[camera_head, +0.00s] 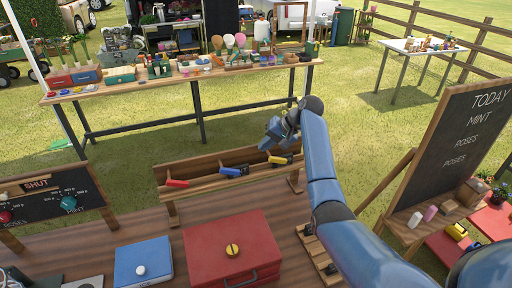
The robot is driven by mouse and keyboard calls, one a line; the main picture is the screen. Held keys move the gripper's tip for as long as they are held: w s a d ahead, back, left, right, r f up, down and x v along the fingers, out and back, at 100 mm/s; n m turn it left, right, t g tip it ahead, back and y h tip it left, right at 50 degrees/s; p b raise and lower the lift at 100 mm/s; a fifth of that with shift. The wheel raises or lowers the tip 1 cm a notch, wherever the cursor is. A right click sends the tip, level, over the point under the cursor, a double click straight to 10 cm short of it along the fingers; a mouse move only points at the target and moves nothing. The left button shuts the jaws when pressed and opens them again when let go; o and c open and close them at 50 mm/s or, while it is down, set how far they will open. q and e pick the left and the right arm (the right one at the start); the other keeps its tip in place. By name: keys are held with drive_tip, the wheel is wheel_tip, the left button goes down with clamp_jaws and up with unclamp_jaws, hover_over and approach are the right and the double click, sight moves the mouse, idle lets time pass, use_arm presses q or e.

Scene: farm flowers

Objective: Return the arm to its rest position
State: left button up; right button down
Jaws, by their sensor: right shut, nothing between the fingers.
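My right arm (325,165), blue with dark joints, reaches in from the lower right and bends at a dark joint near the picture's middle. My right gripper (268,143) is at its far end, just above the back edge of the wooden rack. It is shut, with nothing seen in its fingers. It looks small and partly turned away in the view. My left gripper is not visible.
The wooden rack (180,205) holds red, blue and yellow-handled tools. A red box (225,238) and a blue box (142,258) sit on the near table. A chalkboard (468,125) stands to the right, close to my arm. A long stocked table stands behind.

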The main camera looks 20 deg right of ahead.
drive_tip(key=shift+s+d, duration=0.1)
drive_tip(key=shift+d, duration=0.25)
drive_tip(key=shift+a, duration=0.15)
